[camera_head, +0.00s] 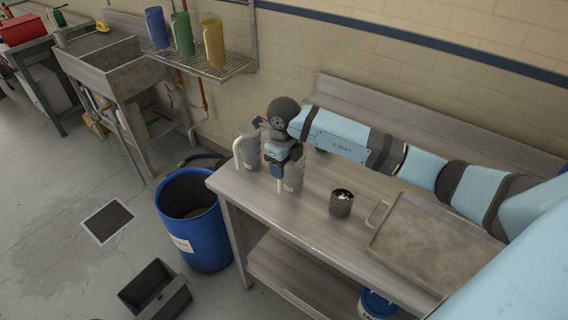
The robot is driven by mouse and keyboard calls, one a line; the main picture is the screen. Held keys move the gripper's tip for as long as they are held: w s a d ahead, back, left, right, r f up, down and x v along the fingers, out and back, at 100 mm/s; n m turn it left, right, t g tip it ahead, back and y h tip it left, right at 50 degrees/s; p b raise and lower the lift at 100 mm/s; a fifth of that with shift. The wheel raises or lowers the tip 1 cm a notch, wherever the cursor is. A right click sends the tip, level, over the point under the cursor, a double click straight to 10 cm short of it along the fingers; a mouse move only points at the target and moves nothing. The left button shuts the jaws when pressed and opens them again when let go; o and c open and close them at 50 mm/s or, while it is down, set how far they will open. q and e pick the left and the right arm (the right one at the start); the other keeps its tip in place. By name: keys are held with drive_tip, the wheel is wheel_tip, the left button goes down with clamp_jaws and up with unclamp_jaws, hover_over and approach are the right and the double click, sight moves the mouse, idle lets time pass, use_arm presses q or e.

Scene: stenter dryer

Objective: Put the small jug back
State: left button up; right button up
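Two grey jugs stand close together at the left end of the steel table (320,240). The left jug (251,153) has a pale handle on its left side. The other jug (294,177) is partly hidden behind my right gripper (281,180); I cannot tell for sure which one is the small jug. My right gripper points down at this second jug, at its pale handle on the left side. The fingers are too small and covered to show whether they are shut on the handle. My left gripper is not in view.
A dark metal cup (341,203) with white contents and a steel tray (433,246) are on the table. A wire shelf (222,68) on the wall holds blue (157,27), green (182,34) and yellow (213,43) jugs. A blue barrel (205,240) stands left of the table.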

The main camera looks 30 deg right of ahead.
drive_tip(key=o, duration=0.4)
